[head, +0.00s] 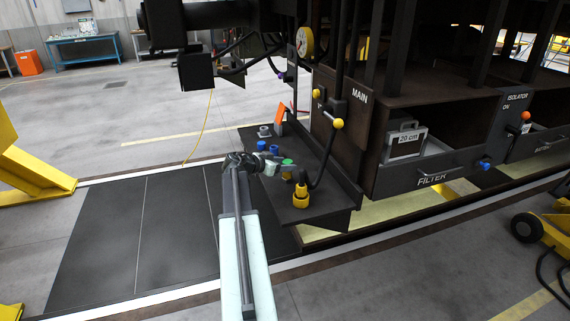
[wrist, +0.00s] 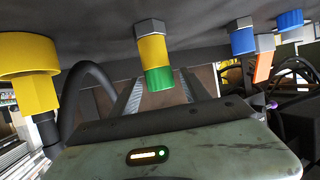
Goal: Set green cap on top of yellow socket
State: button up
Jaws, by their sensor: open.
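The green cap (head: 287,162) sits on top of the yellow socket on the dark shelf. The wrist view shows the shelf upside down: the green cap (wrist: 159,79) is in line with the yellow socket (wrist: 152,49), with no gap seen between them. The socket stands on a metal hex base. My gripper (head: 277,163) is open, just left of the cap in the head view. In the wrist view my gripper's fingers (wrist: 160,82) are spread to either side of the cap, with room at both sides; whether they touch it is not clear.
A larger yellow fitting (head: 301,196) with a black hose stands nearer on the shelf. Blue-topped pieces (head: 273,149) and an orange tag (head: 279,117) are farther back. The dark MAIN panel (head: 345,115) rises to the right. Open floor lies left of the shelf.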

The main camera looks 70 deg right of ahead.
jog(key=r+p+v, duration=0.1)
jog(key=p+v, duration=0.4)
jog(key=v, duration=0.7)
jog(key=w+a+f+n+t+y, duration=0.2)
jog(key=w+a+f+n, duration=0.2)
jog(key=w+a, duration=0.55)
jog(key=w+a+f+n+t+y, duration=0.2)
jog(key=w+a+f+n, duration=0.25)
jog(key=a, duration=0.95)
jog(key=w+a+f+n+t+y, duration=0.2)
jog(key=w+a+f+n, duration=0.15)
jog(key=w+a, duration=0.55)
jog(key=a+f+n+y, duration=0.1)
jog(key=a+n, duration=0.3)
jog(key=a, duration=0.7)
jog(key=s+a+n+y, duration=0.1)
jog(key=a+n+y, duration=0.2)
jog(key=a, duration=0.9)
jog(key=a+f+n+y, duration=0.1)
jog(key=a+n, duration=0.3)
jog(key=a, duration=0.8)
jog(key=shift+s+f+n+y, duration=0.2)
jog(key=shift+f+n+y, duration=0.15)
jog(key=shift+y, duration=0.15)
